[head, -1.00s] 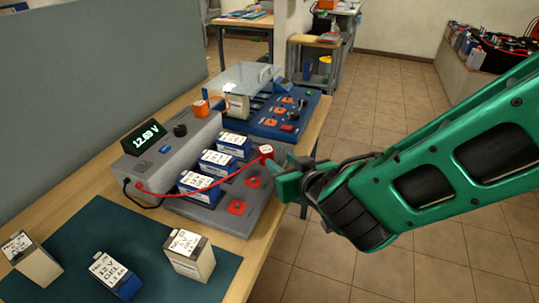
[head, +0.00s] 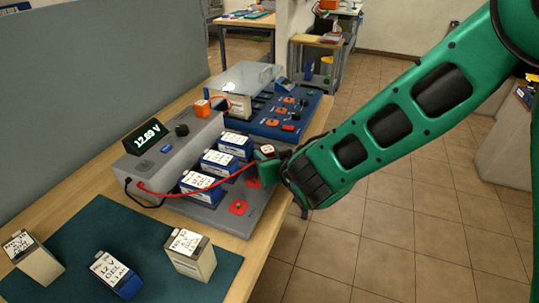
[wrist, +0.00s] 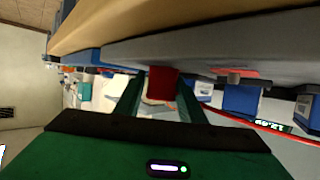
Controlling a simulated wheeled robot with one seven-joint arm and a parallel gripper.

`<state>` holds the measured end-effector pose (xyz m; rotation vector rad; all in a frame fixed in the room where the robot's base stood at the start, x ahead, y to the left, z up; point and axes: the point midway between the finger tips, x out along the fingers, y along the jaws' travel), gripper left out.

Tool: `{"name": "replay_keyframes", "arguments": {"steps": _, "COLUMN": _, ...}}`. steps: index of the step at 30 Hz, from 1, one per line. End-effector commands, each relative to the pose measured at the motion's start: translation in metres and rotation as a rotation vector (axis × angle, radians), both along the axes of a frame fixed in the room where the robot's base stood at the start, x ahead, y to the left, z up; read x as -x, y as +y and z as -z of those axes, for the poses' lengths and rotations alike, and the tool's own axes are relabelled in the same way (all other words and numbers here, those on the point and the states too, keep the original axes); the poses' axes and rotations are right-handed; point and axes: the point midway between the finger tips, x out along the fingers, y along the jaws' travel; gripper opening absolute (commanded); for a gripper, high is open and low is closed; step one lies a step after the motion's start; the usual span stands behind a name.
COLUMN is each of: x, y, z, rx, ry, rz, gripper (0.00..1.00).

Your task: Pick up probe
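The probe is a red block with a white top (head: 267,149) on a red cable. It is at the right end of the grey tester bench, beside the row of blue batteries. My gripper (head: 262,165) has its fingers at the probe. In the wrist view, the probe's red body (wrist: 163,83) sits between the two green fingertips and nearly fills the gap. I cannot tell whether the fingers press on it. The probe's lower part is hidden in the head view.
The grey tester (head: 170,150) reads 12.69 V. Three loose batteries stand on the green mat (head: 70,245). A blue station (head: 268,128) is behind. Floor at right is clear.

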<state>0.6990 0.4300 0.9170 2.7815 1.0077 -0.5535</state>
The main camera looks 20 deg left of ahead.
Motion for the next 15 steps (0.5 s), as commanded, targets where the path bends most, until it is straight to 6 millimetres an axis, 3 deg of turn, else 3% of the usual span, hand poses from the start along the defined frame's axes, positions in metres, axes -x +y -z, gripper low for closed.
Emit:
{"name": "replay_keyframes", "arguments": {"steps": 7, "x": -0.0016, "y": 0.0015, "z": 0.001, "rx": 0.0, "ry": 0.0, "rz": 0.0, "gripper": 0.36}}
{"name": "replay_keyframes", "arguments": {"steps": 8, "x": -0.0015, "y": 0.0014, "z": 0.001, "rx": 0.0, "ry": 0.0, "rz": 0.0, "gripper": 0.34}}
{"name": "replay_keyframes", "arguments": {"steps": 11, "x": -0.0015, "y": 0.0014, "z": 0.0011, "rx": 0.0, "ry": 0.0, "rz": 0.0, "gripper": 0.1}}
{"name": "replay_keyframes", "arguments": {"steps": 15, "x": -0.0015, "y": 0.0014, "z": 0.0009, "rx": 0.0, "ry": 0.0, "rz": 0.0, "gripper": 0.05}}
